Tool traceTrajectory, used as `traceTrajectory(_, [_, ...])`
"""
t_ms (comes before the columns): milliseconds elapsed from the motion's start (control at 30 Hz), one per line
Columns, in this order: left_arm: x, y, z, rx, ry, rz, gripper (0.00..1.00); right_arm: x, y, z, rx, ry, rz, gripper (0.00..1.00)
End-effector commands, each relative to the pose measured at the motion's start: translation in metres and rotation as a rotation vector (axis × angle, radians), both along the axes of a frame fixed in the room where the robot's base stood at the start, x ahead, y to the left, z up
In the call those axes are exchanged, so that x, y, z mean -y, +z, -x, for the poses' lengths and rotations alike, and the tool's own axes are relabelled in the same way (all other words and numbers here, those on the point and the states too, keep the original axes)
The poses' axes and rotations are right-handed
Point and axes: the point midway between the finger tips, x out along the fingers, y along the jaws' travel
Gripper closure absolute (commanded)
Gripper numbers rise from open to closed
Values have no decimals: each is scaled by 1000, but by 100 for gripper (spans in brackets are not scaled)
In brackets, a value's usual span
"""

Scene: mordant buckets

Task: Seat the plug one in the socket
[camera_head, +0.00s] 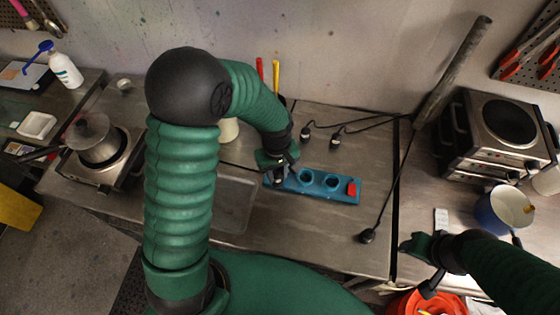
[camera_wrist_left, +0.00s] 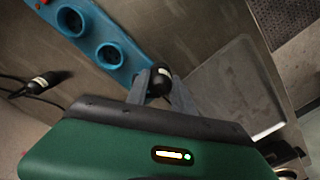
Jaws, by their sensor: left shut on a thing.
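A blue socket strip (camera_head: 311,193) lies on the metal bench, with two round open sockets and a red switch at its right end. In the left wrist view the strip (camera_wrist_left: 122,30) runs to the upper left. My left gripper (camera_head: 279,176) is at the strip's left end. In the left wrist view its fingers (camera_wrist_left: 160,88) are shut on a black plug (camera_wrist_left: 161,76) with a pale band. The plug is at the strip's end; I cannot tell whether it sits in a socket or above it. My right gripper (camera_head: 418,246) is at lower right, apart from the strip; its jaws are unclear.
Black cabled plugs lie behind the strip (camera_head: 306,130), (camera_head: 335,142), and another plug (camera_head: 367,236) lies in front at right. A hotplate with a pot (camera_head: 93,139) stands left; a stove unit (camera_head: 500,125) stands right. A shallow tray (camera_head: 236,200) lies left of the strip.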

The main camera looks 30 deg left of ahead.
Motion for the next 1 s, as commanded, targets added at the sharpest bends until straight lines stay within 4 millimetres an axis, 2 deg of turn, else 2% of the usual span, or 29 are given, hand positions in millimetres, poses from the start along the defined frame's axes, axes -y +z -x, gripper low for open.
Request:
traceTrajectory(133, [-11,0,-30,1,1,1,100,0,12,0,0,0,0,45])
traceTrajectory(300, [-17,-4,-51,-1,1,1,100,0,16,0,0,0,0,45])
traceTrajectory(367, [-18,-9,-53,-3,0,0,100,0,18,0,0,0,0,45])
traceTrajectory(567, [-18,-38,-53,-2,1,1,100,0,28,0,0,0,0,45])
traceTrajectory(867, [-18,-43,-53,1,1,-1,100,0,24,0,0,0,0,45])
traceTrajectory(900, [-18,-43,-53,1,1,-1,69,0,24,0,0,0,0,45])
traceTrajectory(1000, [-18,-43,-53,0,1,0,56,0,25,0,0,0,0,45])
